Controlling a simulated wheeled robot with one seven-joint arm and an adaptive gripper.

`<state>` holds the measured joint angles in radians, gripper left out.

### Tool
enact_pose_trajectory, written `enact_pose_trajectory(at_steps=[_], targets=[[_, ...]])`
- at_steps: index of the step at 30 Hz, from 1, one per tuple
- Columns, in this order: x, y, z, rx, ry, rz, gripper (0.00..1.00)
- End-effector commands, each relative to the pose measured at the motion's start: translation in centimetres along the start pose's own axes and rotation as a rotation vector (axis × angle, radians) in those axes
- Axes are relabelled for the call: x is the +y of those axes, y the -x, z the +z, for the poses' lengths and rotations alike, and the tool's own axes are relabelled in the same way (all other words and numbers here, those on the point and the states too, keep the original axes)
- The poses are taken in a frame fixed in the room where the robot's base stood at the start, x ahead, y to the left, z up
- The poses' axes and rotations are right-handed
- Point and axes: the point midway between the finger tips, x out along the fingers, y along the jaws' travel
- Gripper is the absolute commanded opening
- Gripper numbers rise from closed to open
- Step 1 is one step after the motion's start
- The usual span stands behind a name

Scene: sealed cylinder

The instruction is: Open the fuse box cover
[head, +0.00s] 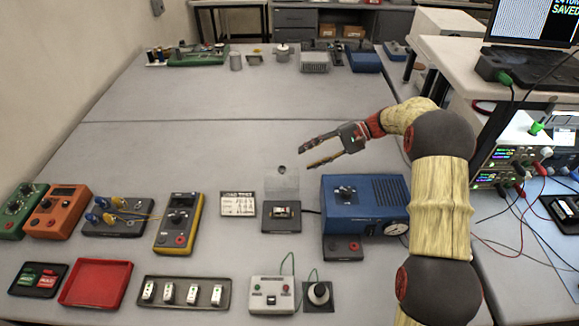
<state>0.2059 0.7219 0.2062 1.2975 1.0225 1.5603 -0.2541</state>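The fuse box (282,222) is a small dark base with a light fuse-like part in it, near the middle of the table. Its clear cover (283,186) appears raised, standing upright at the back edge of the base, with a small dark knob near its top. My gripper (304,158) is above and behind the cover, pointing left. Its two fingers are apart with nothing between them. It appears clear of the cover, though the exact gap is hard to tell.
A blue unit (365,206) with a gauge stands right of the fuse box, under my arm. A label card (238,204) and a yellow meter (179,223) are to the left. A fuse tray (184,293) and a red tray (96,283) are in front.

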Motion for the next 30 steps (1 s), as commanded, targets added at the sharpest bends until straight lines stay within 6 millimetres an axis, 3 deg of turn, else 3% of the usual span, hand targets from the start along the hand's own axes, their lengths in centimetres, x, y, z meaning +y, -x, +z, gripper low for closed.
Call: enact_pose_trajectory(at_steps=[7,19,30], targets=[[0.1,-1.6,-0.1,-0.004,-0.001,-0.004,0.38],[0.1,-7.3,-0.1,-0.002,-0.001,-0.004,0.38],[0.0,-7.8,-0.1,-0.001,-0.001,-0.004,0.35]])
